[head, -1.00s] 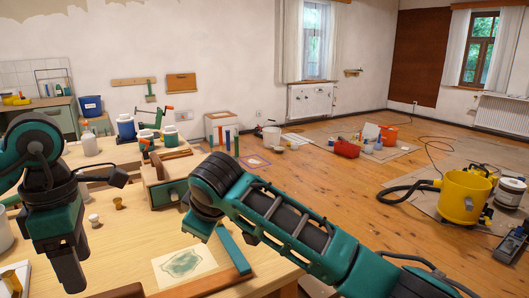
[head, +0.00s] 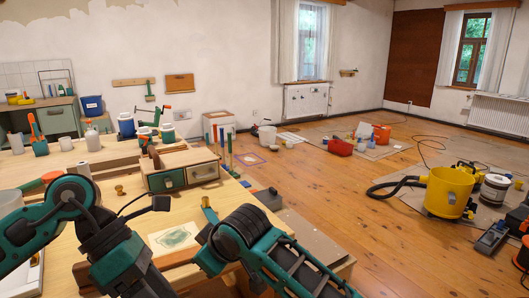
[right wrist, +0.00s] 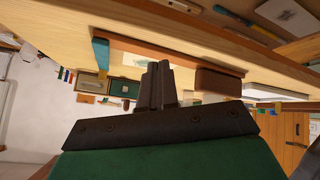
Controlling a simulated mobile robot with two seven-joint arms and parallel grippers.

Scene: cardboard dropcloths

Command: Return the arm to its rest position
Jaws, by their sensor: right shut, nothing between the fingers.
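My right arm (head: 265,255) comes in from the bottom edge of the head view, right of centre, over the workbench's right side. Its gripper is not visible in that view. In the right wrist view my right gripper (right wrist: 157,85) has its two dark fingers together with nothing between them. The workbench (right wrist: 210,53) appears steeply tilted behind the fingers. My left arm (head: 95,225) crosses the bottom left of the head view, bent over the workbench (head: 130,212). Its gripper is out of view below.
A small wooden drawer box (head: 165,180) and a green-printed sheet (head: 174,238) are on the bench near my arms. Jars and cups stand farther back. A yellow vacuum (head: 447,190) stands on the floor at right; open floor (head: 330,185) lies between.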

